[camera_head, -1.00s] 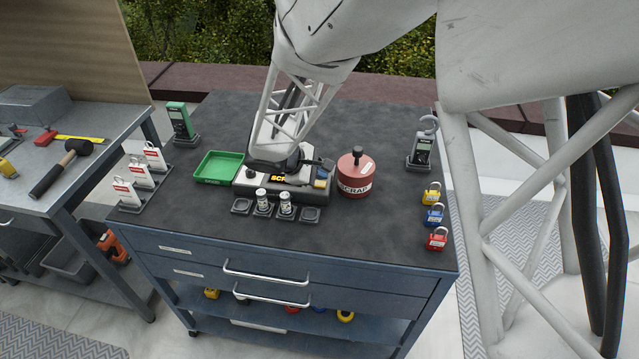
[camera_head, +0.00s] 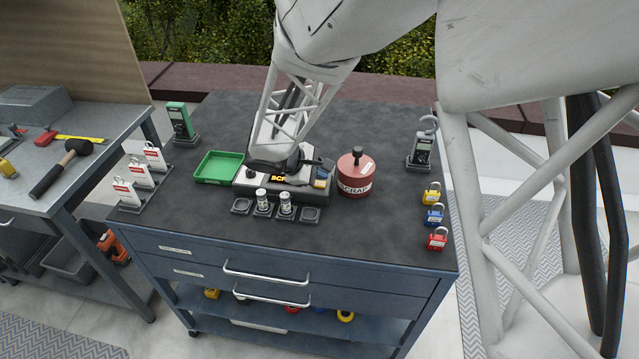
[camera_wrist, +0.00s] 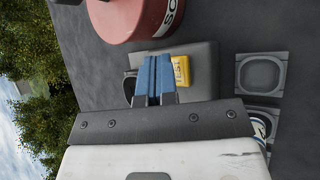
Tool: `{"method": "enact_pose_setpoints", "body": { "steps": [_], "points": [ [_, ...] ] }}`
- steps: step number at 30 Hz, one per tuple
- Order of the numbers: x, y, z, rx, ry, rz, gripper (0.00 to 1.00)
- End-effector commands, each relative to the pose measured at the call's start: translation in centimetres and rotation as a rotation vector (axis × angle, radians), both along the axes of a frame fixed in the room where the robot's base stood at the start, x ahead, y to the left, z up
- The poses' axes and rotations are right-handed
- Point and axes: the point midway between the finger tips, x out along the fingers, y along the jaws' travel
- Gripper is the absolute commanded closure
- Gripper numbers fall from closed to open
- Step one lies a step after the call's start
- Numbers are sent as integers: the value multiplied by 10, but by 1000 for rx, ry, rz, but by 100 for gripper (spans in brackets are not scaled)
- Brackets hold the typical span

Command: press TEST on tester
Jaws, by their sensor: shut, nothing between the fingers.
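The tester (camera_head: 316,196) is a grey box at the middle of the dark worktop. Its lit orange lettering (camera_head: 278,178) starts with "SCR"; my arm hides the rest. The yellow TEST button (camera_wrist: 181,70) is at one end of the tester, which also shows in the wrist view (camera_wrist: 203,82). My gripper (camera_wrist: 154,62) has blue fingertips that lie together, shut and empty, over the tester just left of the button in the wrist view. I cannot tell how high the tips are above it. My arm covers the tester's back in the head view.
A red scrap can (camera_head: 356,177) stands close right of the tester, a green tray (camera_head: 217,168) to its left. Bare worktop lies in front.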

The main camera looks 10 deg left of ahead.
Motion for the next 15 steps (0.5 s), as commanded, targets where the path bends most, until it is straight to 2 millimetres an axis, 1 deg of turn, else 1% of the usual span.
{"method": "enact_pose_setpoints", "body": {
  "steps": [15],
  "points": [
    [0,0,-8,0,1,1,100]
  ]
}}
